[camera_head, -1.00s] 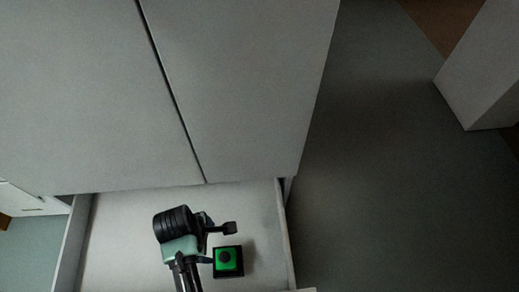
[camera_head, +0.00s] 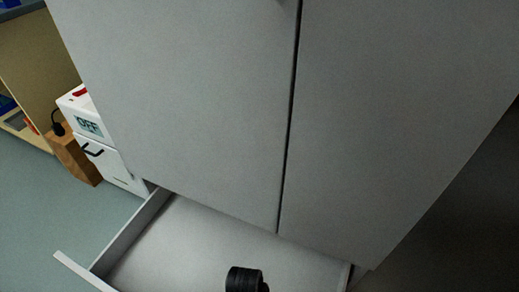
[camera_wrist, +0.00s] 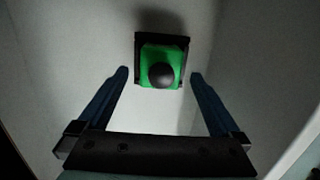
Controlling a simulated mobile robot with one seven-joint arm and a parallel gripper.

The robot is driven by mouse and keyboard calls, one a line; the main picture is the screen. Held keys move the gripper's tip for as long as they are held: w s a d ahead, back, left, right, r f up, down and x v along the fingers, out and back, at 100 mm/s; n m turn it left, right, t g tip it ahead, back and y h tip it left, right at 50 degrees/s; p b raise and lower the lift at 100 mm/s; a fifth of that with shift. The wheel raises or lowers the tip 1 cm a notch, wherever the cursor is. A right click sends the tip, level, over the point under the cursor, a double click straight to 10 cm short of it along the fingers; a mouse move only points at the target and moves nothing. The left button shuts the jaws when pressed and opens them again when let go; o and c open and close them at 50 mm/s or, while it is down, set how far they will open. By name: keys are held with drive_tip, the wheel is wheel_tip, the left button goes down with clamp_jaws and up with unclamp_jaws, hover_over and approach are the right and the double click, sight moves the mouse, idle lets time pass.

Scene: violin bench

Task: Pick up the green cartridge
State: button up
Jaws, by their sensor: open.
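The green cartridge (camera_wrist: 160,61) shows in the wrist view, near the top middle. It is a green block with a dark round knob on top and a black base, and it sits on the pale floor of an open drawer (camera_head: 192,238). My gripper (camera_wrist: 159,76) is open and empty, with one blue finger to the left and one to the right, just short of the cartridge. The fingers do not touch it. In the head view only a black part of my arm shows at the bottom edge, and the cartridge is out of frame.
The drawer's side wall (camera_head: 128,228) stands at the left. A tall grey cabinet (camera_head: 190,90) rises above the drawer. A white device with an OFF display (camera_head: 88,124) and a wooden block (camera_head: 74,158) stand to the left. The drawer floor around the cartridge is clear.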

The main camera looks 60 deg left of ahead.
drive_tip(key=f+b, duration=0.1)
drive_tip(key=f, duration=0.1)
drive_tip(key=f+b, duration=0.2)
drive_tip(key=shift+d+f+b, duration=0.2)
drive_tip(key=shift+f+b, duration=0.1)
drive_tip(key=shift+f, duration=0.1)
drive_tip(key=shift+r, duration=0.1)
clamp_jaws()
drive_tip(key=shift+r, duration=0.1)
